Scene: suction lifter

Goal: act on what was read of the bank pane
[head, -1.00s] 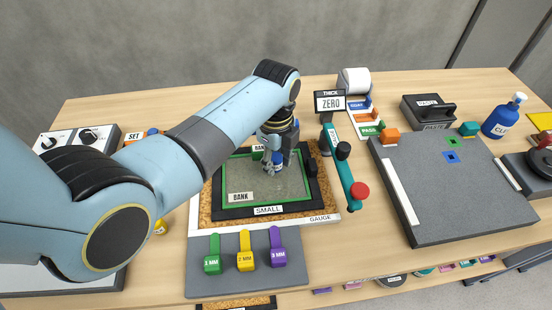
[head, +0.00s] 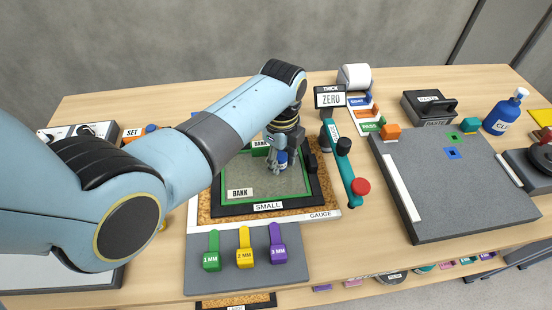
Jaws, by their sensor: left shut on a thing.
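The bank pane (head: 245,183) lies flat inside a green border in the black SMALL frame (head: 285,207), on a cork board. A BANK label (head: 240,193) shows at its front left and another at its back edge. My left gripper (head: 277,167) is over the back right part of the pane, shut on a small blue-and-white thing (head: 282,158), mostly hidden by the fingers. I cannot tell whether it touches the pane. The THICK display (head: 329,100) reads ZERO, beside a teal lever (head: 345,165) with a red knob. My right gripper is out of view.
Green, yellow and purple tabs (head: 245,255) marked in MM lie on a grey plate in front. A dark grey slab (head: 445,195) is at right, with PASS tags (head: 370,125), a PASTE box (head: 428,107) and a blue bottle (head: 503,112) around it. My left arm covers the left side.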

